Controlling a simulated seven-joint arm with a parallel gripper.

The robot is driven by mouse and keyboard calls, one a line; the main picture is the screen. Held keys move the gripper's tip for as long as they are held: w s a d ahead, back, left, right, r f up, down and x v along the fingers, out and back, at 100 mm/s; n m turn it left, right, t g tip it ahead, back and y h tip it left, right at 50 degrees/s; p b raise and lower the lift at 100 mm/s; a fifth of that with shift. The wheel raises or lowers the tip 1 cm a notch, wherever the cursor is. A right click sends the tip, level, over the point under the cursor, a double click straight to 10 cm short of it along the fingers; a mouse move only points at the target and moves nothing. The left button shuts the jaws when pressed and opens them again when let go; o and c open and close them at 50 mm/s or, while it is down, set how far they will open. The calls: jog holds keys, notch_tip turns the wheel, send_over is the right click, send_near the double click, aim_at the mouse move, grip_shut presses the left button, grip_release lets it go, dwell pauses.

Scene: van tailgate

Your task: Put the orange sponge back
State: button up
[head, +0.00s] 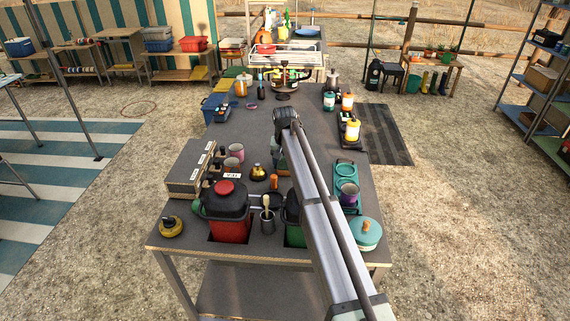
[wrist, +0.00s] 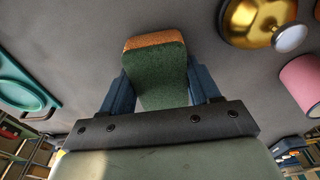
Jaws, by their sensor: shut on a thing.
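The sponge (wrist: 160,78) is between the two blue fingers of my gripper (wrist: 158,72) in the wrist view. Its broad face is dark green and a strip of orange shows along its far end. My gripper is shut on it. Grey table surface shows around the sponge; I cannot tell how high it is above it. In the head view my arm reaches over the middle of the table (head: 318,150), and the gripper and sponge are largely hidden by it. I cannot make out which spot is the sponge's own place.
A teal tray (wrist: 22,88) lies left in the wrist view; a brass pot (wrist: 250,25) and pink mug (wrist: 302,80) are right. In the head view, a red bin (head: 230,230), a grey box (head: 190,168) and a teal lidded pot (head: 366,236) stand near the front.

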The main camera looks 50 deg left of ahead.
aim_at(285, 164)
jog(key=shift+f, duration=0.35)
jog(key=o, duration=0.9)
jog(key=shift+o, duration=0.2)
notch_tip(285, 164, up, 12)
jog(key=s+d, duration=0.1)
jog(key=shift+r, duration=0.15)
jog(key=shift+w, duration=0.1)
